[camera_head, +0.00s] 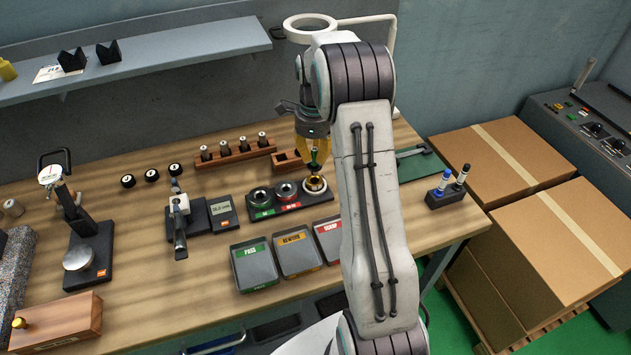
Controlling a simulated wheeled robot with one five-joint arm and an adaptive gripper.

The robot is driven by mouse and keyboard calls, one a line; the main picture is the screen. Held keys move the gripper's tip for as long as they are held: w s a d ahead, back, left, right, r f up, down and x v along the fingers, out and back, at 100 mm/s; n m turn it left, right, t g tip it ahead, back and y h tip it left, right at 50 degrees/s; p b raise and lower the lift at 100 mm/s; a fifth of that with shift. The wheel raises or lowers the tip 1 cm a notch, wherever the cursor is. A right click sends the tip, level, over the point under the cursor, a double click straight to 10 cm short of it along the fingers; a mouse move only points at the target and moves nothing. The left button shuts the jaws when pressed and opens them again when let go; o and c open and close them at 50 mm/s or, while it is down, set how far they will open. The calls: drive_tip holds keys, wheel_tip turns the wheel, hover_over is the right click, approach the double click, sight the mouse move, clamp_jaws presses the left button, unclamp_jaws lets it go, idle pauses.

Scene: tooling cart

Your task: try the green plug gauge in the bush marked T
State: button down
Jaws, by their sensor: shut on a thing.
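My gripper (313,148) has yellow fingers and is shut on the green plug gauge (314,161), which hangs roughly upright below it. The gauge is just over the rightmost ring, a brass-coloured bush (316,189), on a black block (290,206). I cannot tell whether its lower end is above the bush or in its mouth. A middle ring (285,191) and a left ring (260,197), both grey and dark, sit on the same block. A green and a red label show on the block's front. No letter T is readable on any bush.
Three bins, labelled PASS (255,267), REWORK (297,252) and SCRAP (328,240), stand in front of the block. A measuring device with a display (221,212) stands left.

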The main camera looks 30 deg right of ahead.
sight(315, 149)
drive_tip(key=shift+r+p, duration=1.3)
drive_tip(key=shift+r, duration=0.65)
drive_tip(key=shift+f, duration=0.1)
